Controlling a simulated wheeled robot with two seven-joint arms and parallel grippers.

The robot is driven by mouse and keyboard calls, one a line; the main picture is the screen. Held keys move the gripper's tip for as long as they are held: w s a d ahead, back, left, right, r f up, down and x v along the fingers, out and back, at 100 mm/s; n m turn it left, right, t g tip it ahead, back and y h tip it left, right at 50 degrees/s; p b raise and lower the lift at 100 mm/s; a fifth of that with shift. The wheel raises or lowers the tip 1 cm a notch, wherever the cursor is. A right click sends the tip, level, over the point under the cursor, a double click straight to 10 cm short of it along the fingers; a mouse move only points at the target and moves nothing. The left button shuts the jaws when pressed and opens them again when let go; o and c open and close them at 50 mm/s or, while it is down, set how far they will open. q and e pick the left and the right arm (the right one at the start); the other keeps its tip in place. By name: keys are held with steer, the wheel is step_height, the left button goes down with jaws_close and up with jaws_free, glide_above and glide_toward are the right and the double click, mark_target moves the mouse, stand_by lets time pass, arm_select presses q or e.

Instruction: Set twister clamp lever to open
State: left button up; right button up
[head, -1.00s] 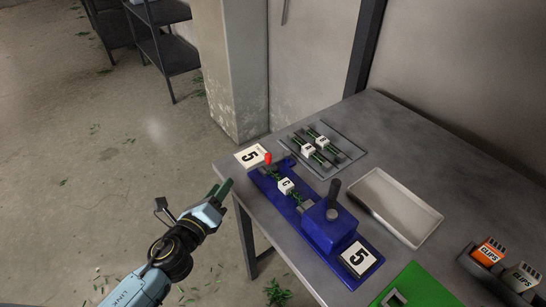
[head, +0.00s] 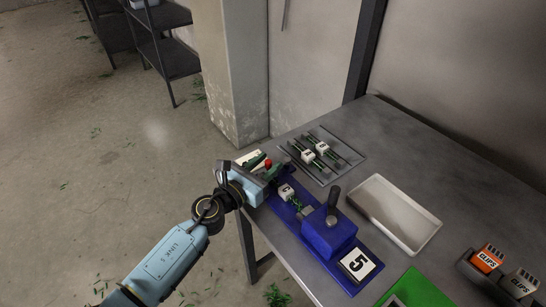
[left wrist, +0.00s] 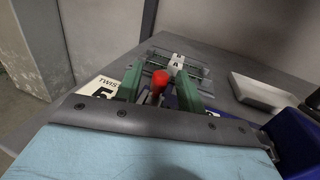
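The blue twister (head: 326,234) stands on the table, with a dark upright crank handle (head: 333,203) on its block. Its clamp lever has a red knob (head: 268,163) at the far left end; the knob also shows in the left wrist view (left wrist: 160,78). My left gripper (head: 262,164) is at that end. Its green fingers stand apart on both sides of the red knob, with visible gaps, so it is open. The lever's lower part is mostly hidden. A green wire piece with a white tag C (head: 287,191) lies in the twister. My right gripper is out of view.
Behind the twister a grey rack (head: 325,173) holds two tagged wire pieces. A pale empty tray (head: 433,226) is to the right.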

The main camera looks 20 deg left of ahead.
arm_select(q)
steer(key=shift+x, duration=1.45)
steer(key=shift+c, duration=0.3)
jaws_close()
